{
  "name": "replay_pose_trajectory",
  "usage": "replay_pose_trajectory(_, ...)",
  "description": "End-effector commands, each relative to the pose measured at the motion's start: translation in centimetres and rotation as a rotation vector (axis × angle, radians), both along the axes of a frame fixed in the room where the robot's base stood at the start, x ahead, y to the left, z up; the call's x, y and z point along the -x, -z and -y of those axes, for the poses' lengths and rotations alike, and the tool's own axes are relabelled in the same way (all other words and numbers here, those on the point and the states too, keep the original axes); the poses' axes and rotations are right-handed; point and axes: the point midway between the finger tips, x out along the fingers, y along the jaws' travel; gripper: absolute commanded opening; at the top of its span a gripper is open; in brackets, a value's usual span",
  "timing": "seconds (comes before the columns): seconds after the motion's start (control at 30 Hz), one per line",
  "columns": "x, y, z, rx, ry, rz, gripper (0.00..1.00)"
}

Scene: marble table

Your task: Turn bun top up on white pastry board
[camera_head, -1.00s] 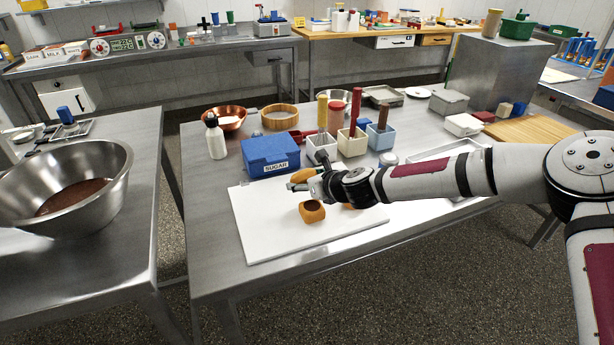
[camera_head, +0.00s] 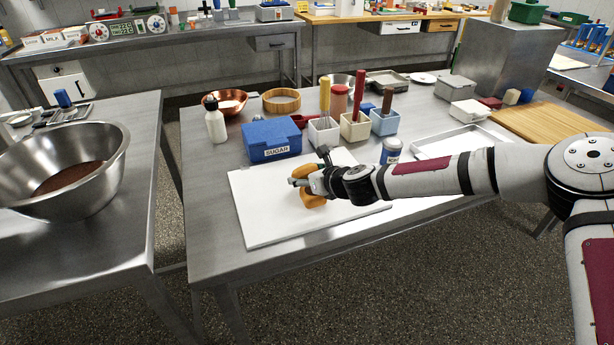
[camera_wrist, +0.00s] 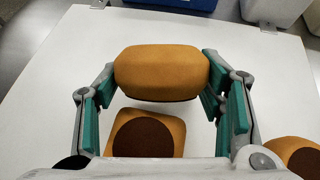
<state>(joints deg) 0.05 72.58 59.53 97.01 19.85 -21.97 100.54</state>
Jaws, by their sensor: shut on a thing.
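My gripper (camera_head: 306,181) is over the white pastry board (camera_head: 262,215). The wrist view shows my gripper (camera_wrist: 162,74) shut on a golden-brown bun (camera_wrist: 160,68), with a green-padded finger at each end. The held bun is seen side-on, with a thin dark line along its lower edge. A second bun (camera_wrist: 148,122) lies on the board just below it in the wrist view, dark brown face up. A third bun (camera_wrist: 296,152) at the lower right is partly cut off and also shows a dark face. In the head view, orange bun surface (camera_head: 311,201) shows beneath my gripper, partly hidden.
The blue sugar box (camera_head: 270,142) stands behind the board. Several small bins (camera_head: 354,127) with tools and a blue-and-white can (camera_head: 391,152) stand behind and right. A metal tray (camera_head: 428,150) lies at the right. The board's left and front areas are clear.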

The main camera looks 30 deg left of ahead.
Motion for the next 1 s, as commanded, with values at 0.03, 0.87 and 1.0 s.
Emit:
replay_pose_trajectory(0.03,0.0,0.0,0.0,0.000,0.000,0.000,0.12)
replay_pose_trajectory(0.87,0.0,1.4,0.0,-0.001,0.000,-0.001,0.12)
replay_pose_trajectory(1.0,0.0,1.4,0.0,0.000,0.000,-0.001,0.75)
